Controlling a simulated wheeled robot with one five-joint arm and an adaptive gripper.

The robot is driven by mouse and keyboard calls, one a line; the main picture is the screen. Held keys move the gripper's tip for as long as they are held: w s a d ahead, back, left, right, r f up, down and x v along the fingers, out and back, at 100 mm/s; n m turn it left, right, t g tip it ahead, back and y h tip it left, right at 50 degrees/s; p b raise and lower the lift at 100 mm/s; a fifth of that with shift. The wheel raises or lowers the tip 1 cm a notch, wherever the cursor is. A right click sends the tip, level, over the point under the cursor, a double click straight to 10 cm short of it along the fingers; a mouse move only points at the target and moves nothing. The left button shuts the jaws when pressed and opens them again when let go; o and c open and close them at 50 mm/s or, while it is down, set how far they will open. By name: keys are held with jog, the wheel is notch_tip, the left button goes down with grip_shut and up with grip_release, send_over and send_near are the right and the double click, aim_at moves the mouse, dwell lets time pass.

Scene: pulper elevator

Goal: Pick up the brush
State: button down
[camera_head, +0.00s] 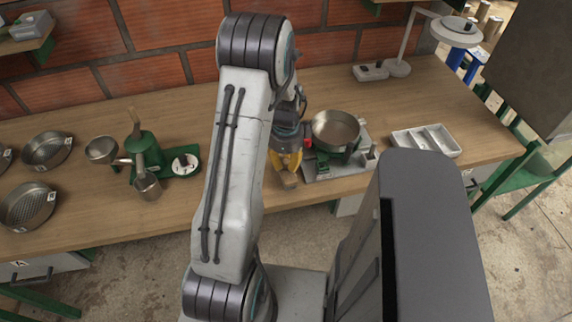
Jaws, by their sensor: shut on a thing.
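My gripper (287,164), with yellow fingers, points down at the front part of the wooden table, just left of the scale with the metal bowl. It is shut on the brush (289,181), of which a small tan, wooden-looking end shows below the fingers. The rest of the brush is hidden by the fingers and my arm. I cannot tell whether the brush touches the table top.
A metal bowl (335,129) sits on a scale right of my gripper. A white divided tray (426,141) lies farther right. A green grinder-like machine (145,148) and round sieves (28,205) stand left. A lamp (453,32) stands back right. The table (225,180) is bare near its front edge.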

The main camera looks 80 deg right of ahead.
aim_at(286, 161)
jog(key=shift+r, duration=0.5)
notch_tip(286, 161, up, 3)
jog(key=shift+d+f, duration=0.1)
jog(key=shift+f, duration=0.05)
jog(key=s+a+r+b, duration=0.1)
jog(key=s+a+r, duration=0.5)
jog(key=s, duration=0.3)
jog(key=shift+a+r+b, duration=0.4)
jog(key=shift+a, duration=0.35)
jog(key=c, duration=1.7)
grip_release()
grip_shut()
